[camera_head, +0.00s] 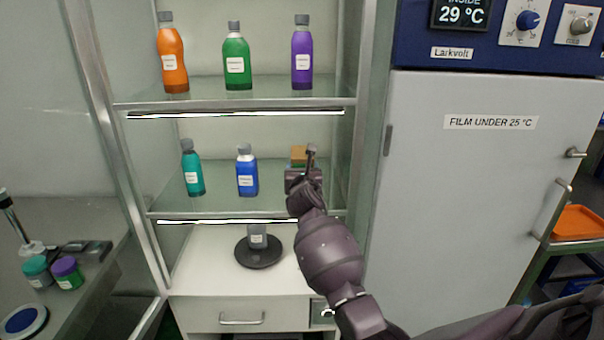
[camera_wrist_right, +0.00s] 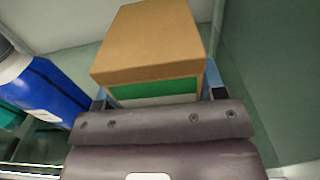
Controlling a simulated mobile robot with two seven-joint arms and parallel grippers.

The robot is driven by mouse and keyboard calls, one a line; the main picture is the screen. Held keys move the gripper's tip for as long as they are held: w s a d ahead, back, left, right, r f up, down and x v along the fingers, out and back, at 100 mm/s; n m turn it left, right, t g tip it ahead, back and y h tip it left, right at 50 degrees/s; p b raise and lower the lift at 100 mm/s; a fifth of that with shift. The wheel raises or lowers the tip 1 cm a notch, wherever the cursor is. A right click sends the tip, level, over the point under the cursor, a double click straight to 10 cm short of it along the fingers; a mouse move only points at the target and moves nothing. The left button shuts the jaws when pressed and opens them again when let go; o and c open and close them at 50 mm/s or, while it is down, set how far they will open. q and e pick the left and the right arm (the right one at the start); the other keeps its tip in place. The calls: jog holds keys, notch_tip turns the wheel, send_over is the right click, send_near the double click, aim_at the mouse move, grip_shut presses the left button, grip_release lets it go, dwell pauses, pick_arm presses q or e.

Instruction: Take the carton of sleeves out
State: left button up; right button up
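The carton (camera_head: 298,154) is a small brown box at the right end of the middle glass shelf, partly hidden by my right gripper. In the right wrist view the carton (camera_wrist_right: 150,45) shows its brown top and a green and white front. My right gripper (camera_head: 304,170) reaches in at the carton. One bluish finger shows on each side of the box in the wrist view, with the box between them. The fingers look spread, with a narrow gap at the left; contact at the right is unclear. My left gripper is not in view.
A blue bottle (camera_head: 247,172) and a teal bottle (camera_head: 192,170) stand left of the carton. The upper shelf (camera_head: 200,95) holds orange, green and purple bottles. The cabinet's right frame post (camera_head: 358,120) is close to my right arm. A grey cabinet door (camera_head: 470,190) stands farther right.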

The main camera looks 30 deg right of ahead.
jog(key=c, duration=0.5)
jog(key=shift+c, duration=0.4)
jog(key=shift+r, duration=0.15)
